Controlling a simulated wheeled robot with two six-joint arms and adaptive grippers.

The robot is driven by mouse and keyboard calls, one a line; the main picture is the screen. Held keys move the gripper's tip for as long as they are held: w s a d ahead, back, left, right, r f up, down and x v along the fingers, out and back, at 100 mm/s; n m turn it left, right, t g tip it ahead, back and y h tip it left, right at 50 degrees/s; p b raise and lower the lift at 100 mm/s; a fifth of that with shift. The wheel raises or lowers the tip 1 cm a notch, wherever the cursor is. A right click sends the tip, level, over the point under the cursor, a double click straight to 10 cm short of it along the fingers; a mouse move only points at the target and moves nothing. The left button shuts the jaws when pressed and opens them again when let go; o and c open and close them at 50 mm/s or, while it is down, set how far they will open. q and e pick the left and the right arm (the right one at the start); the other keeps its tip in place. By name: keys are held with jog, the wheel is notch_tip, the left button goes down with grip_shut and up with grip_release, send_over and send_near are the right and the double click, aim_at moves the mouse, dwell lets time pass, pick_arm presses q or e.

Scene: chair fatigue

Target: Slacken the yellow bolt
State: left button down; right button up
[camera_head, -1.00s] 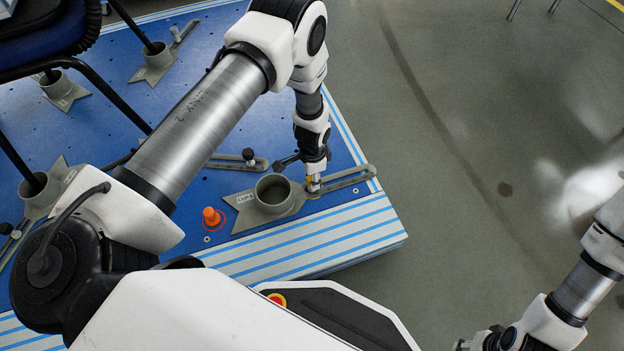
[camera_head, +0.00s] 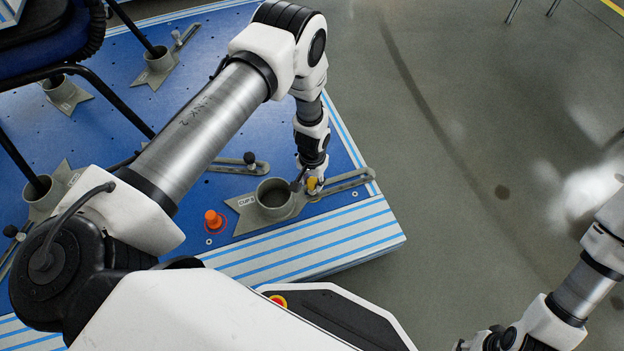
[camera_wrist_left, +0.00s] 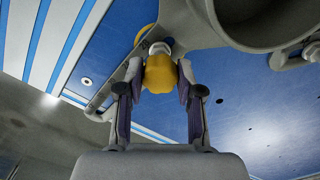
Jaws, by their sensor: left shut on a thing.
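The yellow bolt (camera_head: 312,184) stands at the slotted arm of the grey cup bracket (camera_head: 248,222), just right of its cup. In the left wrist view the bolt's yellow head (camera_wrist_left: 160,73) sits between the two fingers. My left gripper (camera_head: 313,182) points down over the bolt; in the left wrist view (camera_wrist_left: 160,82) its fingers are shut on the head from both sides. The bolt's lower part is largely hidden in the head view. My right gripper (camera_head: 486,340) is only partly in view at the bottom right, and its fingers cannot be made out.
Other grey brackets (camera_head: 66,95) hold dark chair legs at the left. A black-knobbed slotted bar (camera_head: 235,167) lies behind. The grey floor at the right is open.

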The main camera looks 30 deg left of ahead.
pick_arm(q)
jog(key=c, duration=0.8)
grip_release()
jog(key=shift+o, duration=0.2)
